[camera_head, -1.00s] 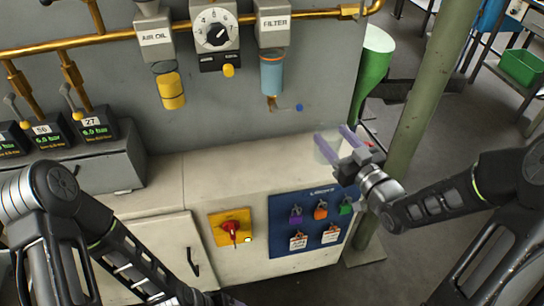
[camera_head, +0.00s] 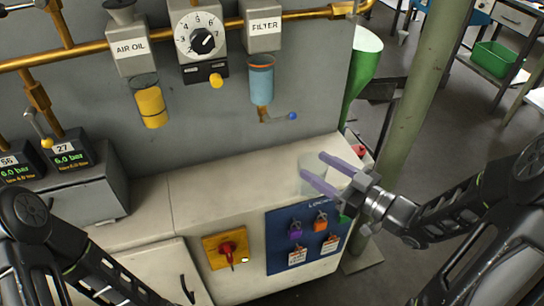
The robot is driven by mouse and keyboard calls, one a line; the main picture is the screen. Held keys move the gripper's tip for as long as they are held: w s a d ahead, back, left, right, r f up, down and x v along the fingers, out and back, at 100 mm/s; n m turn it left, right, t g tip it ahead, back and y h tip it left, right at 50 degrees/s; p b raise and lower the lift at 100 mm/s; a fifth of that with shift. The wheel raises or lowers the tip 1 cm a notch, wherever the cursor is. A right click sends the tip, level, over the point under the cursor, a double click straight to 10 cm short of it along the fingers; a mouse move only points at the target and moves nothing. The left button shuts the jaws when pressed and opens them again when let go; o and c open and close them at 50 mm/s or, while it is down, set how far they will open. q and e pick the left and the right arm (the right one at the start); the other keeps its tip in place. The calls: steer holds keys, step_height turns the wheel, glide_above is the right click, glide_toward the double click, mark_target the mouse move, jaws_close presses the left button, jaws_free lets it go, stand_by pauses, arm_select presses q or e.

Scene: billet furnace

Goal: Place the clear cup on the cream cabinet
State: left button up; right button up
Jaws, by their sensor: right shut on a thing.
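The clear cup (camera_head: 311,172) is a pale see-through cup at the right end of the cream cabinet (camera_head: 215,197). My right gripper (camera_head: 322,171), with purple fingers, reaches in from the right and is shut on the cup, one finger on each side of it. The cup looks upright. I cannot tell whether its base touches the cabinet top or is just above it. My left arm shows at the lower left, but its gripper is out of the picture.
A blue lockout board (camera_head: 272,243) and a red switch on a yellow plate (camera_head: 226,249) are on the cabinet front. A gauge box (camera_head: 85,197) stands on the left of the top. The middle of the top is clear. A green post (camera_head: 408,110) stands at the right.

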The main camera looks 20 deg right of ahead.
steer(key=x, duration=1.6)
steer(key=shift+f, duration=1.75)
steer(key=shift+f, duration=0.25)
steer(key=o, duration=1.4)
steer(key=shift+c, duration=0.2)
steer(key=shift+r, duration=0.15)
